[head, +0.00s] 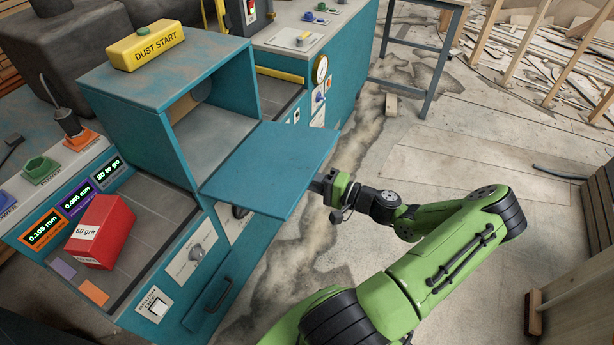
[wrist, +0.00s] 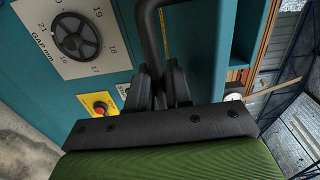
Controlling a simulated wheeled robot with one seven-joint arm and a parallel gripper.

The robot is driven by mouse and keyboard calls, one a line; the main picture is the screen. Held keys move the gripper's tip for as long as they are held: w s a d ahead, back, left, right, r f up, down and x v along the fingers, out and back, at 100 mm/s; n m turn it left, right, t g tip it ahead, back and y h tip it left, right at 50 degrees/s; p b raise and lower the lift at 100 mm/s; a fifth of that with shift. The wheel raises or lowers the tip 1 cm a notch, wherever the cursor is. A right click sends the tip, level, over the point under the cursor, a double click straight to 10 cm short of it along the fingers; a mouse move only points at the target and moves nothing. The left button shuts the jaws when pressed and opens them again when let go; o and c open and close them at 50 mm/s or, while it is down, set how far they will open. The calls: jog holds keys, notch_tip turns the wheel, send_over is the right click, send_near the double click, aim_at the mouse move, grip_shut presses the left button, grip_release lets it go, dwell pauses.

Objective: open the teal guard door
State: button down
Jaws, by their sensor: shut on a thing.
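The teal guard door (head: 270,170) stands folded out from the lower edge of the teal box's (head: 150,85) opening, looking about level in the head view. In the head view the handle is mostly hidden by the door and gripper.
A yellow DUST START box (head: 146,45) sits on top of the teal box. A red 60 grit block (head: 103,231) lies on the bed at left. The wrist view shows a GAP mm dial (wrist: 77,36) and a red button (wrist: 100,108). Bare floor (head: 420,150) lies to the right.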

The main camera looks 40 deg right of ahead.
jog(key=c, duration=1.2)
grip_release()
jog(key=p+v, duration=0.1)
jog(key=v, duration=1.4)
jog(key=shift+s, duration=0.4)
jog(key=shift+d, duration=0.15)
